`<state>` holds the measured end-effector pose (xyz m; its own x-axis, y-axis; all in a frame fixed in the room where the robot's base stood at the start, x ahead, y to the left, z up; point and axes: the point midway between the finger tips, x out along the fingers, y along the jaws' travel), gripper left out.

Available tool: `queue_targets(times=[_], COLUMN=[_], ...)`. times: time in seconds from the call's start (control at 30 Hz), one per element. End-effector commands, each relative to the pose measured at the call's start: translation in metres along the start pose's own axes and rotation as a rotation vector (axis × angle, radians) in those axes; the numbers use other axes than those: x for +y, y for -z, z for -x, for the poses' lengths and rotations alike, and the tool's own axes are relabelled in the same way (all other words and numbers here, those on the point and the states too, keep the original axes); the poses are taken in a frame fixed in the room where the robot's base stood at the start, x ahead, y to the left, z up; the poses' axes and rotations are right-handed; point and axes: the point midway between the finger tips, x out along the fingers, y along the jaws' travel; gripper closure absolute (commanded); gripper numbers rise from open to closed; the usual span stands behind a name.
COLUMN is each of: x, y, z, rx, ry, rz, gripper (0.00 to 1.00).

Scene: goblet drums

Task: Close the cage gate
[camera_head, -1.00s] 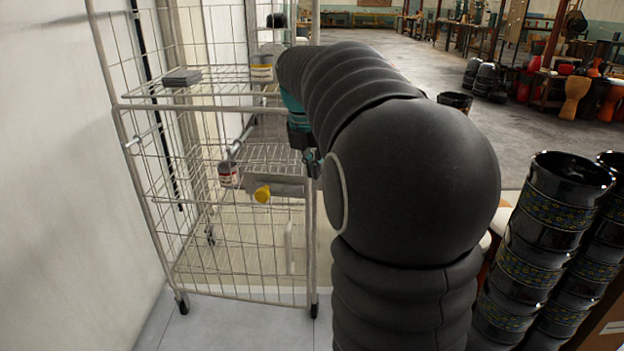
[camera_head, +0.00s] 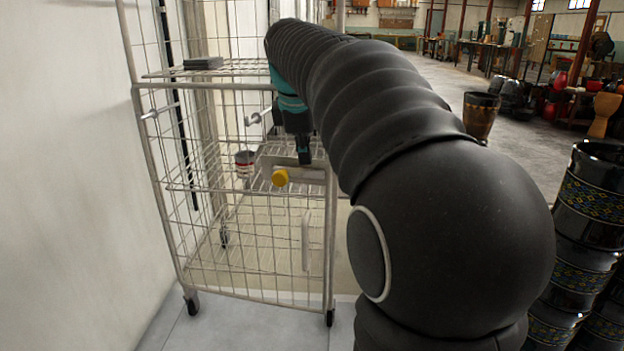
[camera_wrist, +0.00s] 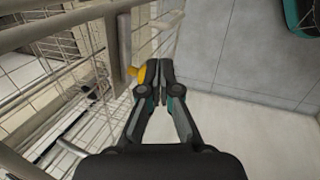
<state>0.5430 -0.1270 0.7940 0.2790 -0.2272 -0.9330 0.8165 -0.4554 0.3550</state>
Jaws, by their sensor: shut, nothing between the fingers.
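The wire cage (camera_head: 228,197) stands left of centre, with a mesh gate (camera_head: 240,255) across its lower front. A grey latch plate with a yellow knob (camera_head: 280,177) is on the gate's upper right part. I cannot tell whether the gate is fully shut. My gripper (camera_head: 304,158) points down by the gate's right side, close to the knob in the picture. In the wrist view my gripper (camera_wrist: 160,75) is shut and empty. The yellow knob (camera_wrist: 138,73) shows just left of its fingertips; whether they touch is unclear.
Inside the cage are a dark flat stack (camera_head: 203,62) on the upper shelf and a red-and-white can (camera_head: 245,163) lower down. A white wall is close on the left. Stacked black drums (camera_head: 590,225) stand at the right. Bare floor (camera_wrist: 240,120) lies right of my gripper.

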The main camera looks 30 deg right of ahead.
Motion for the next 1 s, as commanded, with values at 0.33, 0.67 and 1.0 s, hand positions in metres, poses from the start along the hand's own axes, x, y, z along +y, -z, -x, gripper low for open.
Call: queue_targets(times=[0.33,0.67,1.0], x=[0.001,0.001,-0.001], y=[0.002,0.0,-0.001], z=[0.015,0.024,0.022], rx=[0.015,0.018,0.011], ry=[-0.019,-0.014,-0.008], rz=[-0.714,-1.386,-1.718], gripper=[1.0,1.0,1.0])
